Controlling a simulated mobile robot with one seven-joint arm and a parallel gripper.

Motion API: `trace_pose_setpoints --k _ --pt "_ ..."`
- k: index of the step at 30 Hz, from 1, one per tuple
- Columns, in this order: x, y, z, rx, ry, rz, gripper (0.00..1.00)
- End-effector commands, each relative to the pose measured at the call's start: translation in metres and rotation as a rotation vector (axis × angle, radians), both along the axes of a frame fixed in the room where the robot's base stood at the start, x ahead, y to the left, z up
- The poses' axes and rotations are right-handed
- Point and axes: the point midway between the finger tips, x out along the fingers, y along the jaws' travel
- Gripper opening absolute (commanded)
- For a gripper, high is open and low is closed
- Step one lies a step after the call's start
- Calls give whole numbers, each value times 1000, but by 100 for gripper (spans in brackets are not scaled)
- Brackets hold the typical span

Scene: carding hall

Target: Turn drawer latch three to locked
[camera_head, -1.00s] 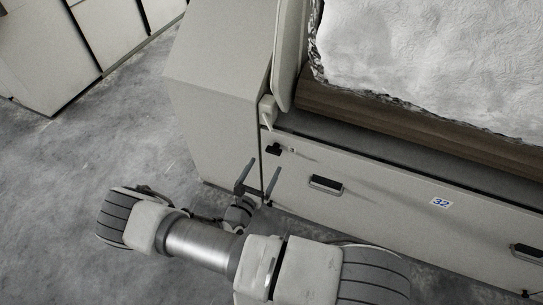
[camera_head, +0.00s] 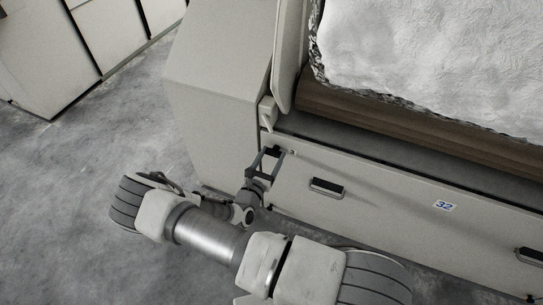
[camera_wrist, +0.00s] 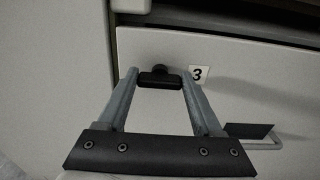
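Drawer latch three is a small black turn-handle (camera_wrist: 160,80) on the pale drawer front (camera_wrist: 240,100), beside a white label marked 3 (camera_wrist: 199,73). In the wrist view its bar lies crosswise, with a round knob above its middle. My gripper (camera_wrist: 160,86) is open, with one finger on each side of the latch and the tips close to the bar's ends. I cannot tell whether they touch it. In the head view my gripper (camera_head: 270,153) reaches up to the latch, which is mostly hidden there by the fingertips.
A black drawer handle (camera_head: 327,188) is to the right of the latch. A label marked 32 (camera_head: 444,205) is further right. A pale cabinet side (camera_head: 215,110) stands to the left. White fibre (camera_head: 430,60) lies above a brown roller (camera_head: 400,122). The grey floor at left is clear.

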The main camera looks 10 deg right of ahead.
Motion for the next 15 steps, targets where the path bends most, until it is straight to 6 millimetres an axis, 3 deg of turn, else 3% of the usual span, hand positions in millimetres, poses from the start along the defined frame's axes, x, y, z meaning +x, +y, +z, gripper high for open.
trace_pose_setpoints --k 1,7,15 --pt "0 0 0 0 0 0 49" --pt "0 0 0 0 0 0 13" --pt "0 0 1 -21 15 0 12"
